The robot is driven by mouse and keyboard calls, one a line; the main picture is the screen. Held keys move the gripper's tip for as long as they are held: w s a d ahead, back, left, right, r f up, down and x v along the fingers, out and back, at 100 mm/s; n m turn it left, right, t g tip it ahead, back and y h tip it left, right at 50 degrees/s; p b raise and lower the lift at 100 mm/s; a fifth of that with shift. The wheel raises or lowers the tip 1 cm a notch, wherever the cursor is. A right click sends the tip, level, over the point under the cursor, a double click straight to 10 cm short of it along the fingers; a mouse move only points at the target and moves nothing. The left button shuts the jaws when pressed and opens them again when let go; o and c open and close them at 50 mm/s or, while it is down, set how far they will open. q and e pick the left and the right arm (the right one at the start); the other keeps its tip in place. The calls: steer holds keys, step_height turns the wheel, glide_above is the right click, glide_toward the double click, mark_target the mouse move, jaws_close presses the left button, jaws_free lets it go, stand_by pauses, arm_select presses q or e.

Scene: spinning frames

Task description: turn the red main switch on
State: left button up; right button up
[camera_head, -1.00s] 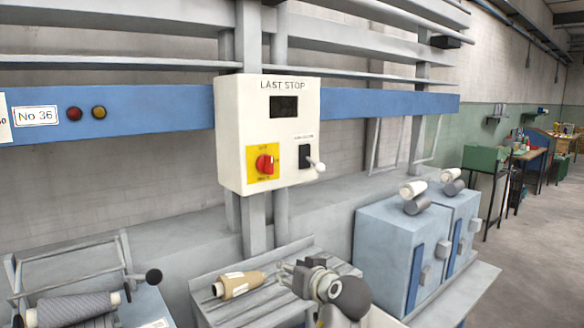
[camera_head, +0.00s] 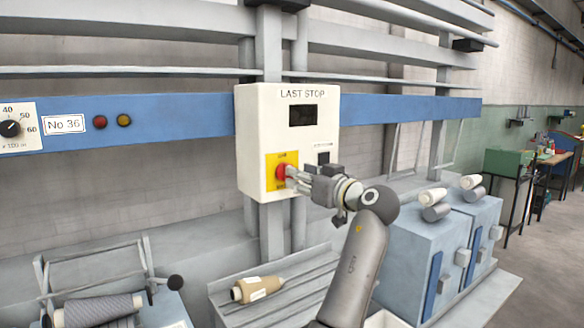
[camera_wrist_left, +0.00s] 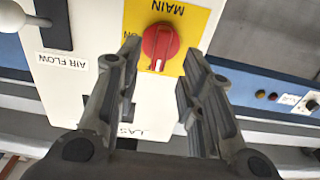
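The red main switch (camera_head: 282,171) is a rotary knob on a yellow plate (camera_head: 271,160), on the front of the white LAST STOP box (camera_head: 254,115). In the left wrist view the red switch (camera_wrist_left: 158,46) shows upside down, its raised grip roughly vertical, under the word MAIN. My left gripper (camera_head: 291,174) is at the switch, partly covering it in the head view. In the wrist view the left gripper (camera_wrist_left: 161,58) is open, one finger on each side of the knob, with a gap visible on both sides. Whether the fingertips reach around the knob is unclear. My right gripper is not in view.
The AIR FLOW lever (camera_wrist_left: 22,20) sticks out beside the yellow plate. Below the box, a tan cone of yarn (camera_head: 257,289) lies on a grey slatted surface. Blue-grey cabinets (camera_head: 407,255) stand to the right. A blue beam (camera_head: 185,124) runs behind the box.

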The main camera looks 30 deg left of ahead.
arm_select(q)
steer(key=shift+p+x, duration=0.65)
steer(key=shift+x, duration=1.7)
steer(key=shift+c, duration=0.2)
jaws_close()
